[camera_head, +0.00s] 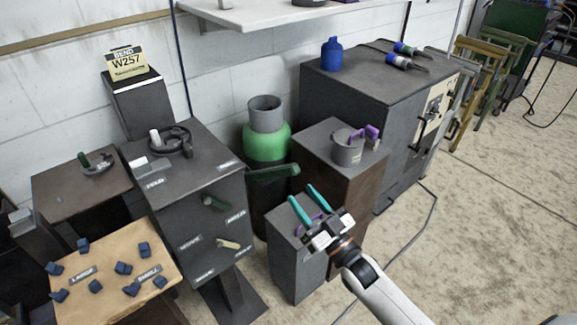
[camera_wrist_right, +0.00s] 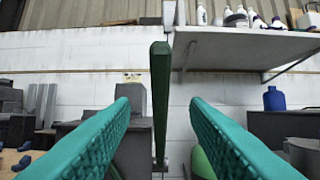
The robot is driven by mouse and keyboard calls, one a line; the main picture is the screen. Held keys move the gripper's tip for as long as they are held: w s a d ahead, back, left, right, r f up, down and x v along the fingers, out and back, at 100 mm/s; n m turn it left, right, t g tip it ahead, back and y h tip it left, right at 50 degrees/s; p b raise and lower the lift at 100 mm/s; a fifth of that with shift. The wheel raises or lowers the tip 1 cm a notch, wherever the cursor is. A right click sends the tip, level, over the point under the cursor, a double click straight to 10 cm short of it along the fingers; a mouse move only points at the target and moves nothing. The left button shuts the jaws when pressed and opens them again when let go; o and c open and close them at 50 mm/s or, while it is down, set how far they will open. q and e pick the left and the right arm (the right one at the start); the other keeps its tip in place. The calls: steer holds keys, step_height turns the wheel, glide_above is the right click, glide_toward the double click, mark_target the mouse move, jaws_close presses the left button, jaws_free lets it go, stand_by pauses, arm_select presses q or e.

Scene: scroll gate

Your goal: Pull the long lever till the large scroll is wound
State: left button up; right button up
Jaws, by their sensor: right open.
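The long lever is most likely the dark green bar (camera_head: 272,173) sticking out to the right from the dark box (camera_head: 205,215). In the right wrist view the dark green bar (camera_wrist_right: 160,95) stands upright in the picture, centred between my fingers, with a clear gap on each side. My right gripper (camera_head: 301,192) has teal fingers spread apart and empty. Its tips are just below and right of the bar's free end in the head view. I cannot make out a large scroll in either view. My left gripper is not in view.
A green and grey cylinder (camera_head: 265,140) stands behind the bar. A low grey box (camera_head: 297,262) is under my right gripper, and a brown pedestal with a grey mug (camera_head: 347,148) is to its right. A tan table (camera_head: 118,260) with blue blocks is at left.

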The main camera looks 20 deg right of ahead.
mark_target(280, 166)
steer(key=p+x, duration=0.1)
steer(key=x, duration=0.9)
steer(key=shift+w+f, duration=0.1)
jaws_close()
